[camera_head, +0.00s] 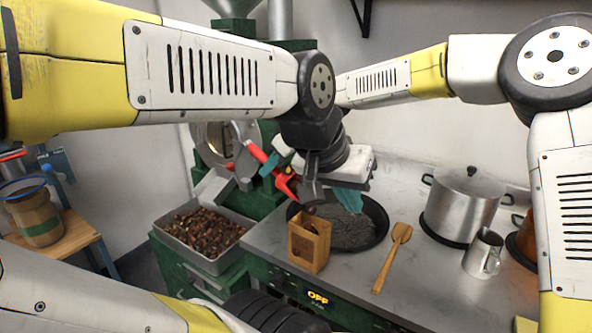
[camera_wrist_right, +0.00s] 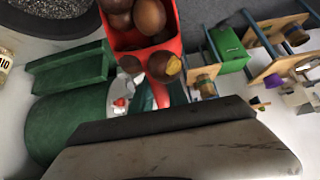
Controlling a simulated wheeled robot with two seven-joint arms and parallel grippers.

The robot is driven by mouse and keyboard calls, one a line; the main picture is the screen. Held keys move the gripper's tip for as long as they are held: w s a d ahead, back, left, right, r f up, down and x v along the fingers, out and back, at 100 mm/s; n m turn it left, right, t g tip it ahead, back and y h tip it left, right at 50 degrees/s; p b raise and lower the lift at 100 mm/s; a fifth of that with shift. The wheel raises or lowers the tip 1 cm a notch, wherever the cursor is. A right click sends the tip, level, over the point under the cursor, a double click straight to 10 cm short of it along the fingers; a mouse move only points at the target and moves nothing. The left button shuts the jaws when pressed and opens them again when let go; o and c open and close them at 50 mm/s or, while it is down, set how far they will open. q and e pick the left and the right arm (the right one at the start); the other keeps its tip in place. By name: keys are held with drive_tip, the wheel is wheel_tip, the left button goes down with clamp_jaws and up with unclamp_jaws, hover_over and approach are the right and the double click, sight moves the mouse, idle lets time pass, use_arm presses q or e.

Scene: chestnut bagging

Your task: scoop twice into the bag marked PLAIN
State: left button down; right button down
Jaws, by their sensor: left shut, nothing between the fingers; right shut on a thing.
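A brown open-topped bag (camera_head: 309,249) stands upright on the counter's front edge; I cannot read any mark on it. Chestnuts show at its mouth. My right gripper (camera_head: 281,164) is shut on the red scoop (camera_head: 286,184), just above and left of the bag. In the right wrist view the scoop (camera_wrist_right: 176,47) holds several chestnuts (camera_wrist_right: 150,16), with some at its lower end. My left gripper (camera_head: 350,199) is shut and empty, right of the scoop, over the dark pan. The grey tray (camera_head: 211,265) of chestnuts stands left of the bag.
The round dark pan (camera_head: 381,238) lies behind the bag. A wooden scoop (camera_head: 392,257) lies on the counter to the right. A lidded pot (camera_head: 461,206) and a metal mug (camera_head: 483,254) stand further right. My arms cross close together above the counter.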

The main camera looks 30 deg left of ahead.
drive_tip(key=d+r+y, duration=0.3)
drive_tip(key=shift+y, duration=0.4)
drive_tip(key=d+y, duration=0.1)
drive_tip(key=d+r+y, duration=0.2)
drive_tip(key=shift+s+d+r+y, duration=0.1)
drive_tip(key=shift+s+y, duration=0.15)
drive_tip(key=shift+y, duration=0.05)
idle(0.6)
drive_tip(key=a+h, duration=0.1)
drive_tip(key=a+f+h, duration=0.1)
drive_tip(key=a, duration=0.1)
drive_tip(key=shift+f+h, duration=0.15)
drive_tip(key=shift+h, duration=0.25)
drive_tip(key=shift+w+a+f+h, duration=0.1)
drive_tip(key=shift+a+f+h, duration=0.6)
drive_tip(key=shift+a+h, duration=0.25)
drive_tip(key=shift+w+a+f+h, duration=0.1)
drive_tip(key=shift+a+f+h, duration=0.55)
drive_tip(key=shift+h, duration=0.75)
drive_tip(key=shift+w+a+f+h, duration=0.1)
drive_tip(key=shift+a+f+h, duration=0.3)
drive_tip(key=shift+f+h, duration=0.65)
drive_tip(key=shift+a+f+h, duration=0.4)
drive_tip(key=shift+a+h, duration=0.15)
drive_tip(key=shift+h, duration=1.15)
drive_tip(key=shift+r, duration=1.5)
